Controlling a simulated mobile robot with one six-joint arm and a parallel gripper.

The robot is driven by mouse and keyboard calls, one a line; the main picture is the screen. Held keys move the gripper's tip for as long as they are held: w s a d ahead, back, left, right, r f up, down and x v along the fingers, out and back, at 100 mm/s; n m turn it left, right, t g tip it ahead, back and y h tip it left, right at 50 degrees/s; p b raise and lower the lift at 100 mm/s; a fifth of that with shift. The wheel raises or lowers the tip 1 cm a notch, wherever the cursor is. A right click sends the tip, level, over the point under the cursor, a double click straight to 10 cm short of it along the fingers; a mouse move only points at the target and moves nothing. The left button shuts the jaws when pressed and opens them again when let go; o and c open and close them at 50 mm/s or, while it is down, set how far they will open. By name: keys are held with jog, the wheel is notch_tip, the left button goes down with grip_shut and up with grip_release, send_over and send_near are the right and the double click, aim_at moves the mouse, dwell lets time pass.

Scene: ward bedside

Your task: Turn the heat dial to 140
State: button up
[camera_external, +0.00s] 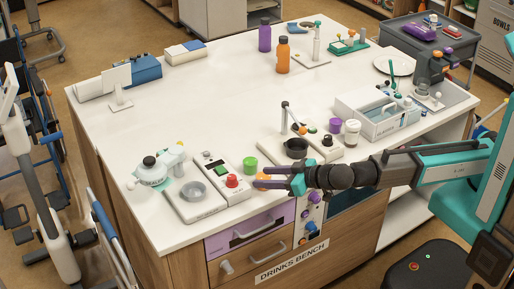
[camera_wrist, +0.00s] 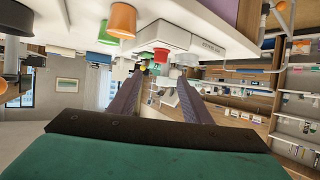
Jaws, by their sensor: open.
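My gripper (camera_external: 272,179) reaches left along the front edge of the bench, at about counter height. In the wrist view its two purple-grey fingers (camera_wrist: 158,80) stand apart with nothing between them. A narrow control panel on the bench front, right of the drawers, carries a purple knob (camera_external: 314,197) and a blue knob (camera_external: 311,227). These lie below and to the right of the fingertips, apart from them. A red knob (camera_external: 232,181) tops a small box on the counter, left of my gripper. No numbers are legible, and I cannot tell which knob is the heat dial.
A green cup (camera_external: 250,163) stands near the fingertips, with a black pan (camera_external: 297,148) behind. The wrist view is upside down and shows an orange cup (camera_wrist: 121,20) close by. A purple drawer (camera_external: 247,232) lies below. The middle of the white counter (camera_external: 200,105) is clear.

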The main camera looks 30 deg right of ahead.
aim_at(234, 177)
jog(key=shift+p+x, duration=1.45)
jog(key=shift+x, duration=5.45)
jog(key=shift+f, duration=0.1)
jog(key=c, duration=1)
